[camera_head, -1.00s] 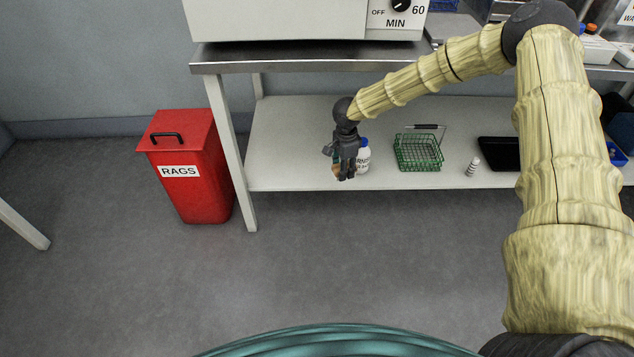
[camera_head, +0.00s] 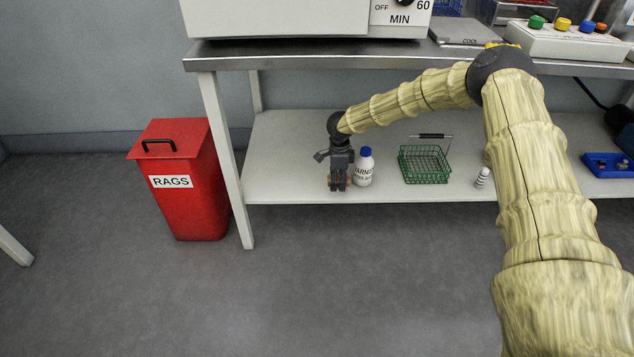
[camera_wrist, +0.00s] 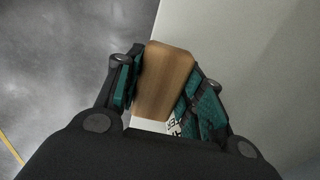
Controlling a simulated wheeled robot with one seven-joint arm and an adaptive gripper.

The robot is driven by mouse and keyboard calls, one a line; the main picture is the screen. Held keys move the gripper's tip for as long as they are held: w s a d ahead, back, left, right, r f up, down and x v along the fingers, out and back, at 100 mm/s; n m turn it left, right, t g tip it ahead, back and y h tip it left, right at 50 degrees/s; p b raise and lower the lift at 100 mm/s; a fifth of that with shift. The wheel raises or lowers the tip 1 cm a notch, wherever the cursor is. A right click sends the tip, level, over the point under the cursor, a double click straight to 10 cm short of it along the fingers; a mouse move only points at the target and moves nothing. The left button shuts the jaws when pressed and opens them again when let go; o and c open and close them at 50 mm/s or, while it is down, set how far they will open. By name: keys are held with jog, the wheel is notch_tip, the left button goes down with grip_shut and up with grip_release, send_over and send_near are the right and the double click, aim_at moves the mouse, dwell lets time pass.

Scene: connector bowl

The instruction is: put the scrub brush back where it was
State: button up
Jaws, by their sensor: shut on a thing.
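The scrub brush (camera_wrist: 165,80) shows in the wrist view as a wooden block between my two fingers. My gripper (camera_wrist: 165,92) is shut on it, one finger on each side. In the head view my gripper (camera_head: 339,186) is at the left part of the lower shelf (camera_head: 290,180), near its front edge, just left of a white bottle. Small bits of the brush (camera_head: 331,184) show beside the fingers there. Its bristles are hidden. I cannot tell whether the brush touches the shelf.
The white bottle with a blue cap (camera_head: 364,168) stands close to the right of my gripper. A green wire basket (camera_head: 424,164) and a small striped item (camera_head: 482,177) are farther right. A red rags bin (camera_head: 182,185) stands on the floor at left. The table leg (camera_head: 226,160) is between.

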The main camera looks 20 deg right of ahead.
jog(key=b, duration=0.3)
send_over(317, 184)
jog(key=shift+s+f, duration=0.1)
jog(key=shift+f, duration=0.35)
jog(key=shift+f+b, duration=0.7)
jog(key=shift+f, duration=1)
jog(key=shift+f, duration=0.1)
jog(key=o, duration=1)
jog(key=shift+r+p, duration=1.4)
jog(key=shift+r, duration=2.45)
